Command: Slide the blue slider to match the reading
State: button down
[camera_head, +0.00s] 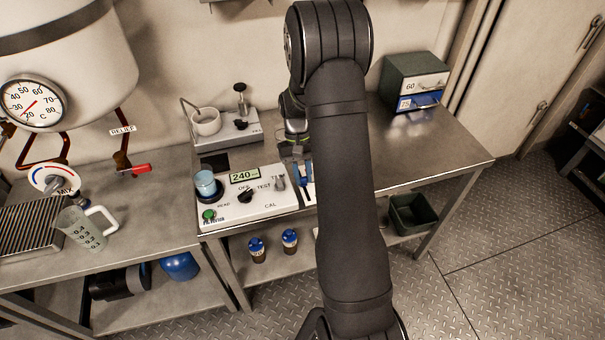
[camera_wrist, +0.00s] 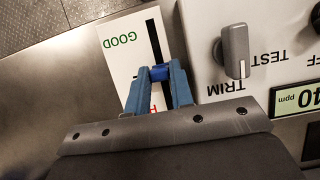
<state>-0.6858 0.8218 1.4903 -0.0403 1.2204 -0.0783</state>
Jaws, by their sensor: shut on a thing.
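The blue slider (camera_wrist: 160,73) sits on a black slot in a white scale card (camera_wrist: 117,62). My gripper (camera_wrist: 161,76) is shut on it, with one blue finger on each side. Green GOOD is printed on the card beside the open stretch of slot. A red letter shows between the fingers; the rest of that word is hidden. In the head view my gripper (camera_head: 303,173) reaches down at the right end of the white meter box (camera_head: 255,208), and the card is mostly covered. The meter's display (camera_head: 243,176) reads 240; the wrist view shows part of it (camera_wrist: 299,98) with ppm.
Beside the card stand a grey TRIM lever (camera_wrist: 235,50) and a black knob (camera_head: 245,196). A blue-liquid cup (camera_head: 205,183) sits on the meter's left. A small apparatus (camera_head: 226,128) stands behind it. The bench right of my arm (camera_head: 425,145) is mostly clear up to a green drawer box (camera_head: 414,75).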

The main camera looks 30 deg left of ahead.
jog(key=shift+s+d, duration=1.9)
jog(key=c, duration=1.5)
grip_release()
jog(key=v, duration=1.7)
jog(key=shift+r, duration=0.25)
jog(key=shift+f, duration=0.1)
